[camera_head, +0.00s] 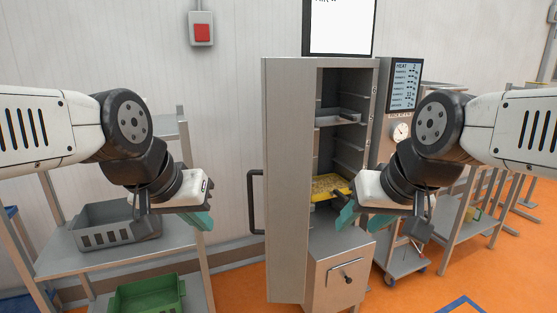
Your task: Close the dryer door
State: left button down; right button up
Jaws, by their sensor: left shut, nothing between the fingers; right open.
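The dryer (345,252) stands in the middle of the view, a tall metal cabinet with inner shelf rails. Its door (290,180) stands wide open on the left side, with a dark vertical handle (253,200) on the door's left. A yellow tray (328,187) with grainy contents sits inside the dryer. My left gripper (202,220) is shut and empty, left of the door handle and apart from it. My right gripper (352,216) is open, in front of the dryer opening near the yellow tray. It hides part of the dryer's right side.
A metal shelf rack at the left holds a grey crate (115,224) and a green crate (148,294). A control panel (404,86) is right of the dryer. A trolley (402,256) and metal tables stand at the right. Orange floor (430,295) shows in front.

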aim_at(289, 85)
jog(key=j+z, duration=0.35)
jog(key=j, duration=0.45)
jog(key=j+z, duration=0.3)
jog(key=j, duration=0.75)
jog(key=i+j+u, duration=0.15)
jog(key=i, duration=0.2)
